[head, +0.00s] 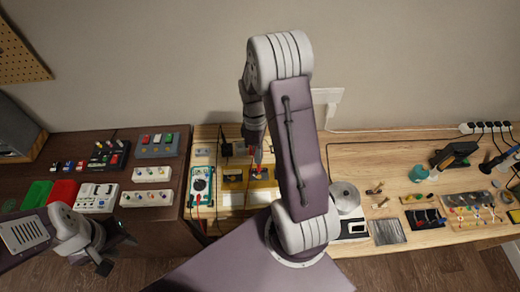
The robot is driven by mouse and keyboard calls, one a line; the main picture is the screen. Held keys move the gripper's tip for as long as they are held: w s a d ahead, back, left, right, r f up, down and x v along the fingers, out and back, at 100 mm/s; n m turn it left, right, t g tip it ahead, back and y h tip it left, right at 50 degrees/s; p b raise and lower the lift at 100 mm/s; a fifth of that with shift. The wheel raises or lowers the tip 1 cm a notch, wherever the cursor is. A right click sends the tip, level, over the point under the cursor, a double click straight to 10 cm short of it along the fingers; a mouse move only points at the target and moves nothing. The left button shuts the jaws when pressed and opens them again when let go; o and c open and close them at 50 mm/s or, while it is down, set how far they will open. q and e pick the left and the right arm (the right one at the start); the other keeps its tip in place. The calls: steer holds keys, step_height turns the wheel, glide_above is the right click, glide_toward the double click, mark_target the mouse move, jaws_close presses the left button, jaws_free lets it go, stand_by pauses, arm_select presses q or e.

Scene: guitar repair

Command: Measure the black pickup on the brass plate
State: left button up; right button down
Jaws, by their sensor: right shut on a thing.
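The brass plate (236,186) lies on the light wooden bench, left of my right arm. Small dark parts sit on it; I cannot tell for certain which is the black pickup. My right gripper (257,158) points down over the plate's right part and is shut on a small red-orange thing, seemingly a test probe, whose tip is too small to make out. A teal multimeter (201,186) with a white face and dial lies left of the plate. My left gripper (117,254) is open and empty, low over the front of the dark bench.
On the dark bench are a green tray (37,194), a red tray (62,191) and several white blocks with knobs. Right of my arm stand a round metal pot (345,196), a grey mat (387,232) and small tools. A power strip (486,127) lies at the back right.

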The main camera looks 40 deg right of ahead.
steer(key=shift+w+f, duration=0.1)
steer(key=shift+f, duration=0.85)
steer(key=shift+p, duration=0.4)
steer(key=shift+f+b, duration=0.45)
steer(key=shift+f, duration=0.2)
stand_by(0.8)
stand_by(2.3)
stand_by(0.3)
steer(key=p+v, duration=0.4)
steer(key=s+p+v, duration=0.1)
steer(key=p+v, duration=0.1)
steer(key=shift+s+a+r, duration=0.1)
steer(key=shift+a+r, duration=0.05)
steer(key=shift+a, duration=0.1)
